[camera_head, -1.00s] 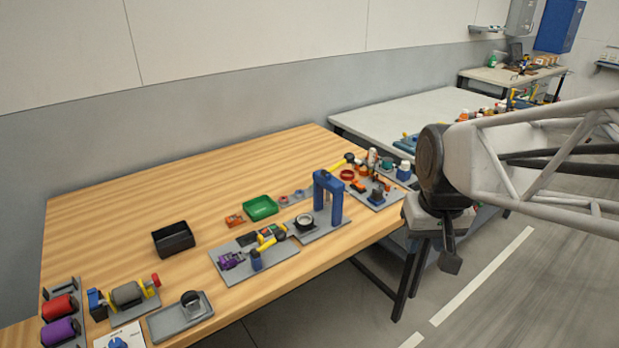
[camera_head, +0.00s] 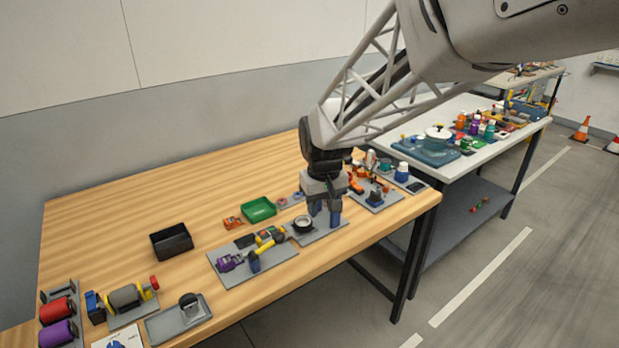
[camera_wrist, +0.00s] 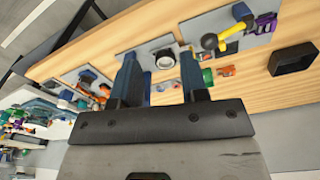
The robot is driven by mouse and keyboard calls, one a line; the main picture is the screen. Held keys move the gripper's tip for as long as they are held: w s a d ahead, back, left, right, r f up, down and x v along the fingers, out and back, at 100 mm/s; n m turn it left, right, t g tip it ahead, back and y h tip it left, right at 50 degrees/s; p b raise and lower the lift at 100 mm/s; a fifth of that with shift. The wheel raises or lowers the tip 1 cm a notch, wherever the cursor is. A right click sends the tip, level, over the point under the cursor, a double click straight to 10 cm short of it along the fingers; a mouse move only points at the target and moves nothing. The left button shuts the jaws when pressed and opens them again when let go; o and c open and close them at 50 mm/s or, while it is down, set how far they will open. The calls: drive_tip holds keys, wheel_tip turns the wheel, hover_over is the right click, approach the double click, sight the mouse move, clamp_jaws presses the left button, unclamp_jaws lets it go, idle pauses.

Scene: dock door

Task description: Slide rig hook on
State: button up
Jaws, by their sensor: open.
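My gripper (camera_head: 322,205) is open and empty, pointing down at the blue arch stand (camera_head: 335,218) on its grey plate, and hides most of it. In the wrist view the two dark fingers of my gripper (camera_wrist: 160,68) are spread apart, with part of the blue arch (camera_wrist: 147,86) behind them. A dark ring on a round white-centred part (camera_head: 303,224) stands on the same plate, left of the arch; it also shows in the wrist view (camera_wrist: 164,60). I cannot tell which part is the rig hook, or whether my fingers touch the arch.
A plate left of the arch holds a yellow-handled part (camera_head: 270,238) and a purple part (camera_head: 230,262). A green tray (camera_head: 259,208) and black bin (camera_head: 171,241) stand behind. Small parts crowd the plate (camera_head: 378,203) to the right. The table's back left is clear.

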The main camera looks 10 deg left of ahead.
sight(259, 239)
drive_tip(key=w+a+f+n, duration=0.1)
drive_tip(key=a+f, duration=0.2)
drive_tip(key=a, duration=0.3)
drive_tip(key=w+a+f+n, duration=0.1)
drive_tip(key=w+a+f, duration=0.1)
drive_tip(key=a+f, duration=0.2)
drive_tip(key=w+a+f, duration=0.2)
drive_tip(key=a+f, duration=0.1)
drive_tip(key=a, duration=0.5)
drive_tip(key=shift+a+f+n+g, duration=0.2)
drive_tip(key=shift+f+n+g, duration=0.1)
drive_tip(key=shift+n+g, duration=0.1)
drive_tip(key=shift+f, duration=0.1)
drive_tip(key=shift+f, duration=3.85)
drive_tip(key=shift+c, duration=0.4)
clamp_jaws()
